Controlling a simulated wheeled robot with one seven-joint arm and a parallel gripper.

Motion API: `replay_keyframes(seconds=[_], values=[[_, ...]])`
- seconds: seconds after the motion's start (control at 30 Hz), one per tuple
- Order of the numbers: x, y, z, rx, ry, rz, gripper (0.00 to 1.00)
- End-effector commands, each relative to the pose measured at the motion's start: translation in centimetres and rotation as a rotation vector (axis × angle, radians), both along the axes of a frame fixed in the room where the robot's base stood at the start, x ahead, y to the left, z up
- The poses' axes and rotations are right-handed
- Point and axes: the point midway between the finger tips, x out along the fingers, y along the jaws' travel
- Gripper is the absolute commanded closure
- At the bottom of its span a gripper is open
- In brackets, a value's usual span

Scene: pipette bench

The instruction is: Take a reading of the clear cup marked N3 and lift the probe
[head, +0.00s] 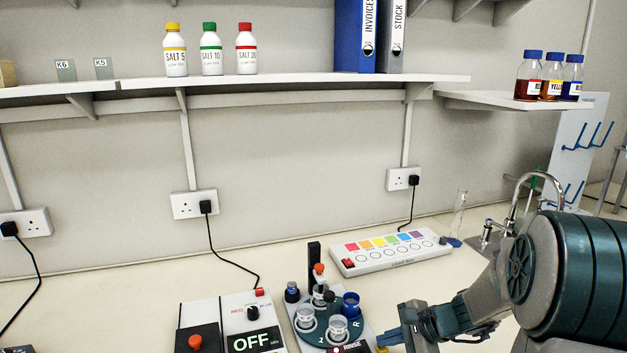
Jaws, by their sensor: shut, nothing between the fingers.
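A dark green round carousel (320,332) stands at the bottom centre of the head view with clear cups on it. One clear cup (305,319) is at the left and another clear cup (338,328) at the front. A third sits at the back near the probe stand (314,256), a black post with a red-orange knob (319,268). I cannot read N3 on any cup. A blue cup (350,304) is at the right. My gripper (382,345) is shut and empty just right of the carousel, partly cut off by the bottom edge.
Left of the carousel is a box with a dark display reading OFF (253,341) and a red button (195,342). A white light box (388,252) with coloured squares lies behind. A dark jar (292,292) stands beside the carousel. A tap (535,180) is at the right. The left bench is mostly clear.

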Motion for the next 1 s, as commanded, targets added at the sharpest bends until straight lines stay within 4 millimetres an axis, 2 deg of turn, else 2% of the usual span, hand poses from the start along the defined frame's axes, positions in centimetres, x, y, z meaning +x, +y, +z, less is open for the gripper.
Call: replay_keyframes(seconds=[0.37, 0.73, 1.0], values=[[0.0, 0.0, -0.2, 0.000, 0.000, 0.000, 1.00], [0.0, 0.0, 1.6, 0.000, 0.000, 0.000, 1.00], [0.0, 0.0, 1.6, 0.000, 0.000, 0.000, 1.00]])
